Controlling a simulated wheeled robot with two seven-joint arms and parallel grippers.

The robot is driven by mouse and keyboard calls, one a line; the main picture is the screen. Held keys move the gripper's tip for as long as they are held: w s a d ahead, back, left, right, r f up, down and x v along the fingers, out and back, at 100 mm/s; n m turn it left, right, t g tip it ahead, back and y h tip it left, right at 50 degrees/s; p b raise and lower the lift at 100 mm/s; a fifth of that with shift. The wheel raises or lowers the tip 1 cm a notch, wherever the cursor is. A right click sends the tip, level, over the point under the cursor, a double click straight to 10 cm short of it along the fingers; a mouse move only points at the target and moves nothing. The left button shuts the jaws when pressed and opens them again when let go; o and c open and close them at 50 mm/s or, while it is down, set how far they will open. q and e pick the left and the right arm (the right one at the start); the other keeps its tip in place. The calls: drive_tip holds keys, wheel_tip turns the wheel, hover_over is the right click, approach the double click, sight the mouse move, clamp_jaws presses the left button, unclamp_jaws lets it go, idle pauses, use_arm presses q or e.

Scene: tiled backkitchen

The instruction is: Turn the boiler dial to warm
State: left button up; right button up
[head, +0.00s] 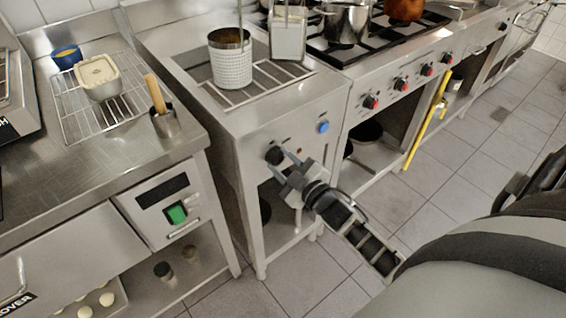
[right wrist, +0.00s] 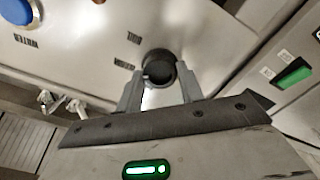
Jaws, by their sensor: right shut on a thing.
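The boiler dial is a round black knob (head: 274,155) on the front panel of the steel boiler (head: 240,170). In the right wrist view the dial (right wrist: 159,67) sits between my fingertips, with small printed labels beside it that I cannot read clearly. I cannot tell which setting it points to. My right gripper (head: 283,164) reaches the panel from the lower right. In the right wrist view the gripper (right wrist: 160,88) has one finger on each side of the dial and is shut on it. My left gripper is not in view.
A blue button (head: 323,127) is right of the dial. A white perforated basket (head: 230,60) stands on the boiler's top. Left is a counter unit with a green switch (head: 176,213); right is a stove with red-marked knobs (head: 401,84) and a yellow rail (head: 428,120). Tiled floor lies open in front.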

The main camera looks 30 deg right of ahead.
idle(0.3)
drive_tip(key=o, duration=1)
drive_tip(key=shift+s, duration=0.1)
drive_tip(key=s, duration=0.5)
drive_tip(key=s+d, duration=0.1)
drive_tip(key=s, duration=0.9)
drive_tip(key=shift+s+d+b, duration=0.15)
drive_tip(key=shift+s+b, duration=0.25)
drive_tip(key=shift+w, duration=0.1)
drive_tip(key=a+f+m+g, duration=0.1)
drive_tip(key=a+m+g, duration=0.1)
drive_tip(key=a, duration=0.3)
drive_tip(key=s+a+f+m+g+y, duration=0.1)
drive_tip(key=a+f+m+g, duration=0.1)
drive_tip(key=a, duration=0.4)
drive_tip(key=s+a+f+m+g+y, duration=0.1)
drive_tip(key=a+m+g, duration=0.1)
drive_tip(key=a, duration=0.3)
drive_tip(key=shift+a+f+g, duration=0.3)
drive_tip(key=shift+f+g, duration=0.05)
drive_tip(key=shift+g, duration=0.35)
